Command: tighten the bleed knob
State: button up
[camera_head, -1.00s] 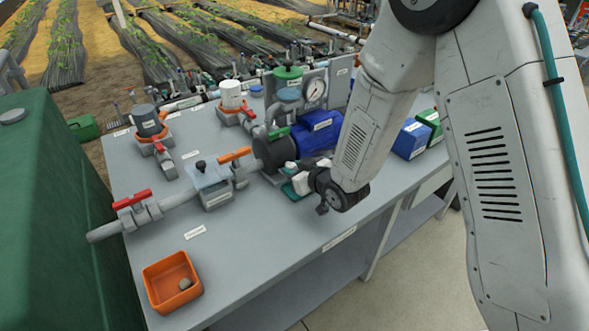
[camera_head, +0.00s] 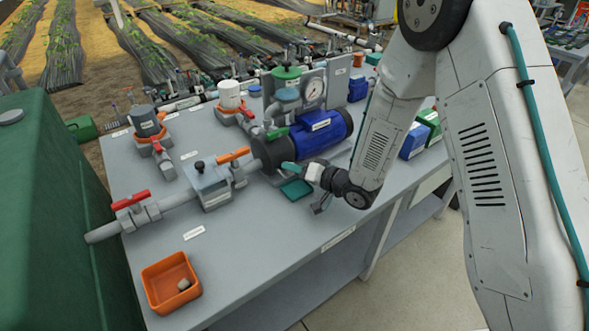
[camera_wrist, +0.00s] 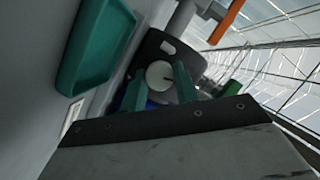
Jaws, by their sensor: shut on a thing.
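The bleed knob (camera_wrist: 159,73) is a small pale round knob with a dark mark, on the dark pump body (camera_wrist: 157,47) in the wrist view. My gripper (camera_wrist: 160,82) has its two teal fingers on either side of the knob and is shut on it. In the head view my gripper (camera_head: 287,167) reaches from the right to the dark front end of the pump (camera_head: 272,152), left of the blue motor (camera_head: 325,128). The knob itself is hidden there.
A shallow teal tray (camera_head: 296,190) lies on the bench just below my gripper; it shows in the wrist view (camera_wrist: 97,45). An orange-handled valve (camera_head: 233,154) is to the left. An orange bin (camera_head: 160,306) with a small stone-like piece stands at the front left. The bench front is clear.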

jog(key=shift+f+m+y, duration=0.1)
jog(key=shift+m+y, duration=0.6)
jog(key=shift+m, duration=0.6)
jog(key=o, duration=1)
jog(key=shift+c, duration=0.2)
jog(key=shift+v, duration=3.9)
jog(key=shift+w, duration=0.1)
